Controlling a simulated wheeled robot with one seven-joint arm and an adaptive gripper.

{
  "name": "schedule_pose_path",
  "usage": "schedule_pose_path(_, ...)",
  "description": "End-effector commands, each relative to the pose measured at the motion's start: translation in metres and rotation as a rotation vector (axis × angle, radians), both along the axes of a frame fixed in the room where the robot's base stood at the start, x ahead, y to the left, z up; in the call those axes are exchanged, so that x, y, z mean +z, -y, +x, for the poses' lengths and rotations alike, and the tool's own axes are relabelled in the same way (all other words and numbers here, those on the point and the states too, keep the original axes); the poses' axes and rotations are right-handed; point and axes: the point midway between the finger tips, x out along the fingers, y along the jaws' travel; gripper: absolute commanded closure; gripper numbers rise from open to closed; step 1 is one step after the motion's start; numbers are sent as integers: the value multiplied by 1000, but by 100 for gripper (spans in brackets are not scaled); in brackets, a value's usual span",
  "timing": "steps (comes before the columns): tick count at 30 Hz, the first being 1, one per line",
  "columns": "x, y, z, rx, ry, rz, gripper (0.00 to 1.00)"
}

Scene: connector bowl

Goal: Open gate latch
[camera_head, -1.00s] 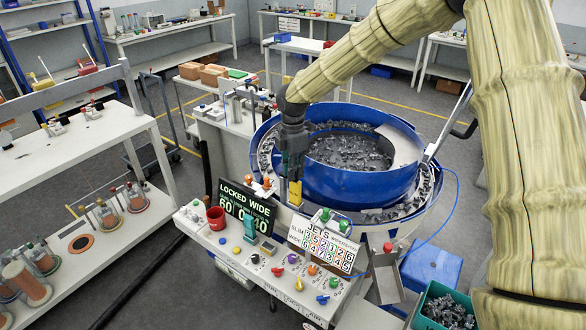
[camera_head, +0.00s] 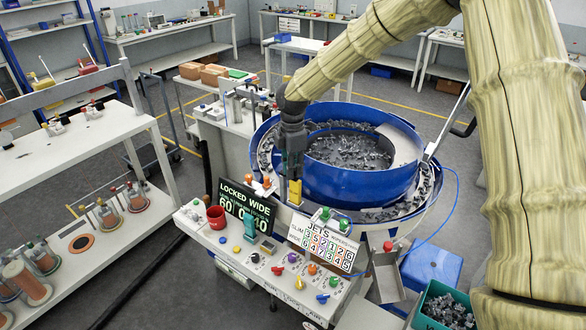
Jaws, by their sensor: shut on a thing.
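My gripper (camera_head: 294,168) points down at the front rim of the blue bowl feeder (camera_head: 340,182). It is shut on a small yellow upright piece (camera_head: 295,191), which looks like the gate latch. The fingers hide the top of this piece, and its exact shape is too small to tell. A dark display (camera_head: 246,207) just left of it reads "LOCKED WIDE" with numbers below. The bowl holds many dark grey connectors (camera_head: 348,150).
The front panel carries coloured knobs, a red mug (camera_head: 216,217), a white jets chart (camera_head: 322,246) and a small orange-tipped part (camera_head: 262,183) close to my gripper. A grey chute (camera_head: 386,276) and a green bin of parts (camera_head: 445,306) stand at right.

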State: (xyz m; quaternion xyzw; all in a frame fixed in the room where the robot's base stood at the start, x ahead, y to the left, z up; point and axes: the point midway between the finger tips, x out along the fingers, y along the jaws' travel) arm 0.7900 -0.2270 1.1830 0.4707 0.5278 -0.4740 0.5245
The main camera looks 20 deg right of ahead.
Motion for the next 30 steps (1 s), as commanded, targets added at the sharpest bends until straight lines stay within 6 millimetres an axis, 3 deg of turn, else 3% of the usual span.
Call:
schedule_pose_path(8, 3, -5, 0, -132, 7, -1, 100)
schedule_pose_path(30, 3, -31, -3, -828, 8, 1, 100)
